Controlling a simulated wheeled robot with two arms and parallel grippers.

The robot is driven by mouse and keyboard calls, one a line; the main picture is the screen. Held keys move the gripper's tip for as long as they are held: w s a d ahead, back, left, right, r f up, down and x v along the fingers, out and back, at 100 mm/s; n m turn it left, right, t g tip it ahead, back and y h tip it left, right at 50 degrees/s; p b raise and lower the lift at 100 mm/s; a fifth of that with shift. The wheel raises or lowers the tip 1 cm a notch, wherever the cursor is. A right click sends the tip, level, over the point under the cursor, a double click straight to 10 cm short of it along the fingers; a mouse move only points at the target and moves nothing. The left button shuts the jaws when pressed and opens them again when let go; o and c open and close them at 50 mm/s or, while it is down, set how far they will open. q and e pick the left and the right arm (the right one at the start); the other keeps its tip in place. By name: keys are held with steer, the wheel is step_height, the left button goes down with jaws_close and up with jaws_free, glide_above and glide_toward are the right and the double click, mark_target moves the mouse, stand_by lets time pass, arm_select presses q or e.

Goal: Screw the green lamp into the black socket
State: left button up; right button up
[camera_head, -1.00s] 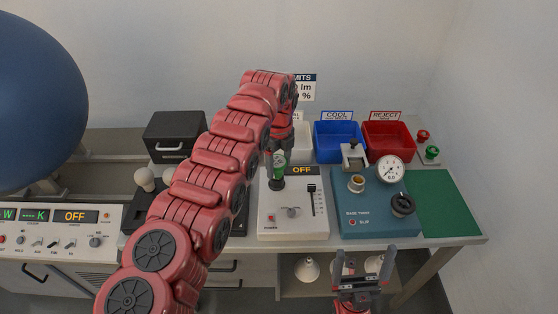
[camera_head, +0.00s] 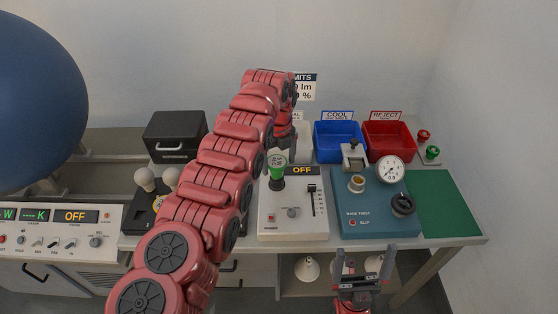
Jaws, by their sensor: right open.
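The green lamp (camera_head: 277,169) stands upright at the black socket (camera_head: 277,184) on the white tester box. Its pale top with dark markings faces up. I cannot tell how deep its base is in the socket. My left gripper (camera_head: 284,153) is just behind and to the right of the lamp's top, partly hidden by the lamp and my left arm. It looks apart from the lamp, but its jaws are not clear. My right gripper (camera_head: 365,255) is open and empty, in front of the bench's front edge, far from the lamp.
The white tester box (camera_head: 265,222) has a slider, a knob and an OFF display. A blue-green torque box (camera_head: 375,220) with a gauge stands to its right. Blue (camera_head: 338,128) and red (camera_head: 389,128) bins stand behind. A green mat (camera_head: 443,205) is clear.

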arm_select(q)
steer(key=n+b, duration=0.1)
steer(key=n, duration=0.2)
steer(key=shift+a+f+b, duration=0.1)
steer(key=shift+f+b, duration=0.15)
steer(key=shift+b, duration=0.1)
steer(key=n+b, duration=0.1)
steer(key=n, duration=0.2)
steer(key=shift+a+n, duration=0.1)
steer(key=shift+n, duration=0.3)
steer(key=n+b, duration=0.1)
steer(key=n, duration=0.2)
steer(key=shift+a+n, duration=0.1)
steer(key=shift+n, duration=0.3)
steer(key=n, duration=0.2)
steer(key=n+b, duration=0.1)
steer(key=n, duration=0.2)
steer(key=shift+a+r+n, duration=0.15)
steer(key=shift+n, duration=0.15)
steer(key=n, duration=0.3)
steer(key=shift+a+n, duration=0.1)
steer(key=shift+n, duration=0.3)
steer(key=n, duration=0.2)
steer(key=shift+a+n, duration=0.1)
steer(key=shift+n, duration=0.3)
steer(key=shift+b, duration=0.35)
